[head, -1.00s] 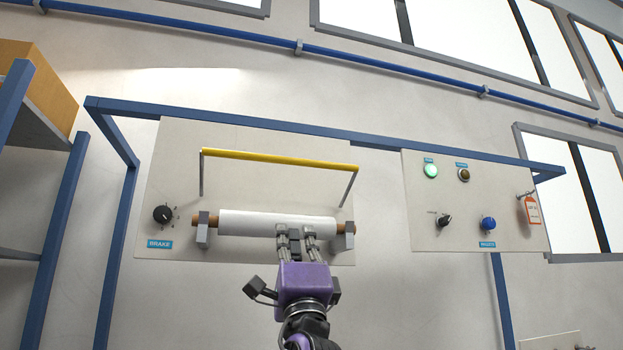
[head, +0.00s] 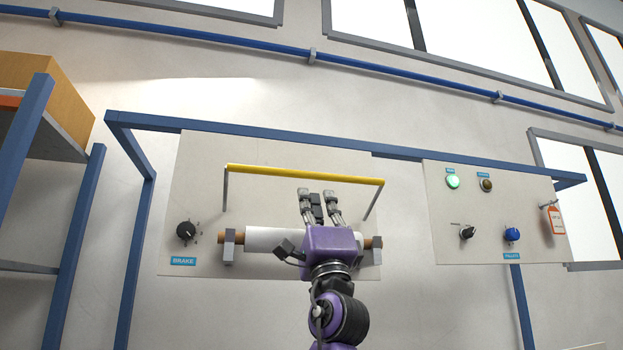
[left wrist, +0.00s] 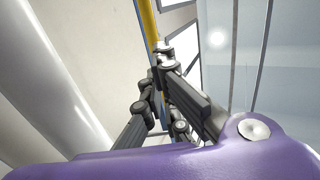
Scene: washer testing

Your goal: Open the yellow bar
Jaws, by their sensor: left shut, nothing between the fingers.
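The yellow bar (head: 270,173) runs across the top of the left panel in the head view, held by a grey arm at each end. It also shows in the left wrist view (left wrist: 149,22), beyond the fingertips. My left gripper (head: 318,192) is shut and empty. In the head view its fingertips appear just below the bar, right of its middle; I cannot tell whether they touch it. In the left wrist view, the shut fingers (left wrist: 160,58) point toward the bar. My right gripper is not in view.
A white roll (head: 270,240) sits in brackets below the bar, partly hidden by my left gripper. A black brake knob (head: 186,231) is at left. The right panel (head: 480,215) has a lit green button, knobs and a red tag. A blue frame (head: 260,131) surrounds the panels.

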